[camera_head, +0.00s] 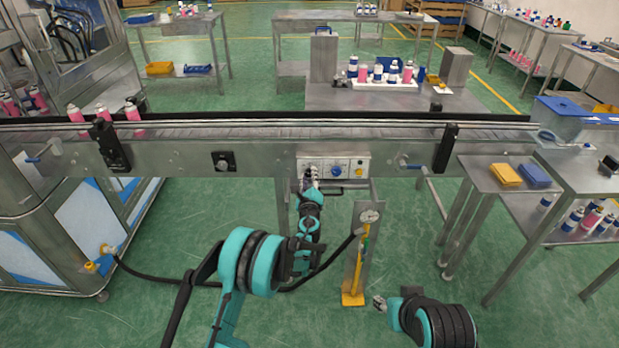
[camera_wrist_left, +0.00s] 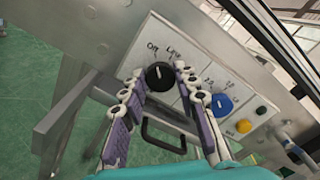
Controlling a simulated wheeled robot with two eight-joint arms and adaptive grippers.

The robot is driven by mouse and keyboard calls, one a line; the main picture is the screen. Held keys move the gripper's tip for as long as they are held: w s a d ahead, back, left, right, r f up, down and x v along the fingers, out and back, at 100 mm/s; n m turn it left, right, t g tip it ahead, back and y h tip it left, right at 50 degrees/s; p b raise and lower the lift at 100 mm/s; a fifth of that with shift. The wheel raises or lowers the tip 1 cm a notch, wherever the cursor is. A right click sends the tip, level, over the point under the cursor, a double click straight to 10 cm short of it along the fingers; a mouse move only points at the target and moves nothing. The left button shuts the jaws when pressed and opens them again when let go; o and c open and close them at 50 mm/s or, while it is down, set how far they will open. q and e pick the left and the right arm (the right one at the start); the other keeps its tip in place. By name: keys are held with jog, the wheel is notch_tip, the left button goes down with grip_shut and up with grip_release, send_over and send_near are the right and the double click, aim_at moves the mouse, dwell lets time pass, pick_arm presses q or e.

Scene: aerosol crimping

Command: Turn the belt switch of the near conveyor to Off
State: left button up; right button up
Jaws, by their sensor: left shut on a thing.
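The near conveyor (camera_head: 260,155) runs across the head view, with a white control panel (camera_head: 345,168) on its front side. In the left wrist view the panel carries a black belt switch knob (camera_wrist_left: 158,76), with labels around it including "Off" at its upper left. My left gripper (camera_head: 310,181) is at the left part of the panel. In the wrist view its fingers (camera_wrist_left: 156,82) are on both sides of the black knob, shut on it. The knob's exact pointer direction is hard to tell. My right gripper (camera_head: 379,302) is low at the right, away from the panel, its fingers too small to judge.
A blue knob (camera_wrist_left: 222,105), a yellow button (camera_wrist_left: 244,126) and a green button (camera_wrist_left: 261,110) sit right of the black knob. A black handle (camera_wrist_left: 163,140) is below. A stand with a yellow base (camera_head: 353,299) is on the floor.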

pick_arm(q)
jog(key=shift+n, duration=0.5)
jog(key=o, duration=1.2)
jog(key=shift+c, duration=0.2)
jog(key=shift+s, duration=0.1)
jog(key=s, duration=1.2)
